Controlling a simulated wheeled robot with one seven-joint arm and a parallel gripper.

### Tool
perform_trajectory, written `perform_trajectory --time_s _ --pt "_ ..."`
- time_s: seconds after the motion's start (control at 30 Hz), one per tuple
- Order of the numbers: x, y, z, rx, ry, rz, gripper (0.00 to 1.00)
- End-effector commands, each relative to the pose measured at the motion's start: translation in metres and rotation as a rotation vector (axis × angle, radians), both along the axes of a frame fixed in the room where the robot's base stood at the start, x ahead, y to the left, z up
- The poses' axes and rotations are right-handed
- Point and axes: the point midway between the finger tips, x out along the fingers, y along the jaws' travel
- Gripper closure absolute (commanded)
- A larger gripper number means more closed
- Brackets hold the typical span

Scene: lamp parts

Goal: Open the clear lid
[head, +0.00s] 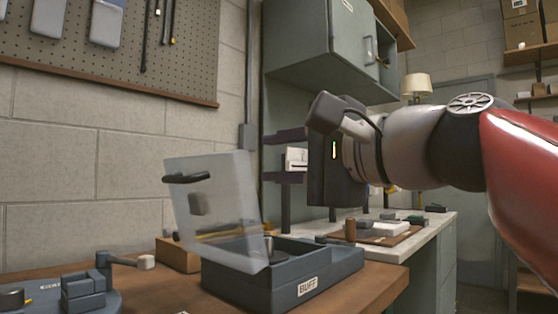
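The clear lid (213,210) is a see-through panel, raised and tilted above a blue-grey box (285,285) with a "BUFF" label at the front. Its lower edge is by the left side of the box. A dark handle (187,178) shows near the lid's upper left, and a darker block shows at its middle. My gripper (335,170) is a dark body in the air, right of the lid and above the box's right part. It appears apart from the lid. Its fingertips cannot be made out, so I cannot tell whether it is open.
The box stands on a wooden bench (375,292) near its right edge. A blue-grey fixture (85,290) with a lever stands at the front left. A pale counter (425,232) with a wooden tray (385,237) lies behind. A grey wall cabinet (325,50) hangs above.

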Motion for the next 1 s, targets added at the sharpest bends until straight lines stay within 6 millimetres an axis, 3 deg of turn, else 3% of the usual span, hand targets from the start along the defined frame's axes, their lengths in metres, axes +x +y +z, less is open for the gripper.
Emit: perform_trajectory --time_s 0.6,1.0 --pt "-0.027 -0.034 0.0 0.0 0.0 0.0 0.67" --pt "-0.031 -0.039 0.0 0.0 0.0 0.001 0.67"
